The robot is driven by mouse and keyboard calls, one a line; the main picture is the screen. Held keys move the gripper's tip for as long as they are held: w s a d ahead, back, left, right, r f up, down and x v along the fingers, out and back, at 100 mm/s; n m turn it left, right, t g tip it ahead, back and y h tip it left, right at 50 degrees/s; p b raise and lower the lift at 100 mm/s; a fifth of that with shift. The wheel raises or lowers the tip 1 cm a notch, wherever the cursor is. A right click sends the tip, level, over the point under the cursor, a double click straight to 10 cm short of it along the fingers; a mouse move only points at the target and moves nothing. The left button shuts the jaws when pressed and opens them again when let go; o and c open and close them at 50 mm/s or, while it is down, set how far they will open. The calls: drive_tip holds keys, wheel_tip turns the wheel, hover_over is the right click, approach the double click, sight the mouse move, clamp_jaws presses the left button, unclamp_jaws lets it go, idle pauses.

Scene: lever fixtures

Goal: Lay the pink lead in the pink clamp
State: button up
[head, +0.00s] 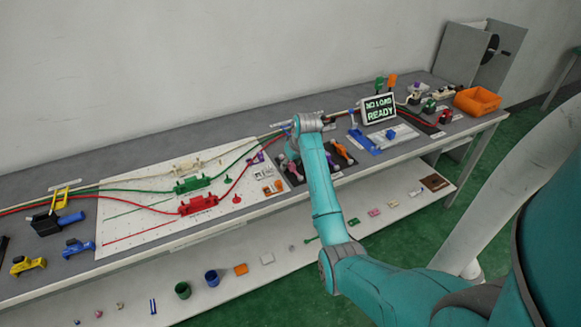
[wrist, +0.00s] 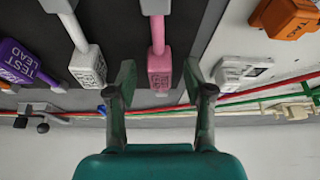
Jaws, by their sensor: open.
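A pink lead (wrist: 159,38), with a square pink labelled block at one end and a pale part at the other, lies on a dark surface in the wrist view. My gripper (wrist: 159,72) is open, with one finger on each side of the labelled block. Gaps show on both sides, so it does not hold the lead. In the head view the pink lead (head: 293,172) is a small pinkish shape on the dark mat, partly behind my arm. My fingers are hidden there. I cannot pick out the pink clamp in either view.
Red and green cables run along the bench past a green fixture (head: 193,184) and a red fixture (head: 198,204). An orange bin (head: 477,101) stands far right.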

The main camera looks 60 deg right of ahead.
clamp_jaws()
